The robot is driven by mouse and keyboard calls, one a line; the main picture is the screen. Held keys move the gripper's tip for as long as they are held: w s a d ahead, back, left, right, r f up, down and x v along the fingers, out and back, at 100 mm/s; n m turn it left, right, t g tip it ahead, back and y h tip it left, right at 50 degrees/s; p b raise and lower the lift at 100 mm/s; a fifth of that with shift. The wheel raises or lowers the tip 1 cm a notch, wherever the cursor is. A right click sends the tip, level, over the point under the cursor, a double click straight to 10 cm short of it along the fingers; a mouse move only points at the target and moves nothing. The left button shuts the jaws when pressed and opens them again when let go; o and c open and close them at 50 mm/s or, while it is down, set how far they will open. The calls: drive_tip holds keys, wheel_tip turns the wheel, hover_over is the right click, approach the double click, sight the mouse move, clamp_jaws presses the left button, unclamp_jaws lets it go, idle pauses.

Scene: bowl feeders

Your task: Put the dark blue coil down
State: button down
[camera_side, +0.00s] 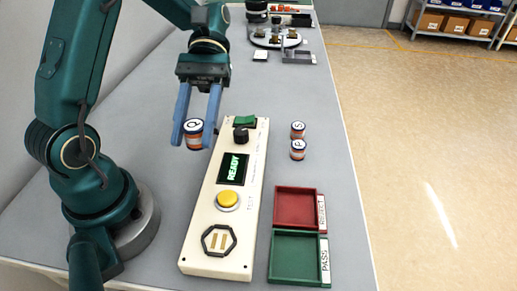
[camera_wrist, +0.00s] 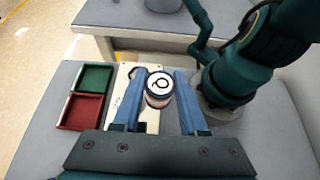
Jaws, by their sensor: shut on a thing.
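My gripper (camera_side: 195,140) is shut on a coil (camera_side: 194,140) with a white top lettered Q, a dark blue rim and copper-coloured sides. The coil is held upright between the blue fingertips, just left of the white test box (camera_side: 207,215); I cannot tell its exact height. The coil (camera_wrist: 158,98) also shows between the fingers in the wrist view. Two similar coils, one lettered S (camera_side: 297,130) and another with an unclear letter (camera_side: 297,151), stand right of the box.
The box has a READY display (camera_side: 234,168), a yellow button (camera_side: 228,200) and an empty hexagonal nest (camera_side: 218,241). An empty red REJECT tray (camera_side: 277,190) and an empty green PASS tray (camera_side: 275,234) lie right of it. The grey table (camera_side: 310,85) is clear behind the standing coils.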

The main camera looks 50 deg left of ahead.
drive_tip(key=w+d+n, duration=0.1)
drive_tip(key=w, duration=0.4)
drive_tip(key=m, duration=0.1)
hover_over(295, 279)
drive_tip(key=w+a, duration=0.3)
wheel_tip(295, 279, down, 10)
drive_tip(key=shift+s+r, duration=0.1)
drive_tip(key=shift+d+f, duration=0.15)
drive_tip(key=shift+f, duration=1.9)
drive_tip(key=shift+f, duration=0.1)
drive_tip(key=c, duration=0.7)
unclamp_jaws()
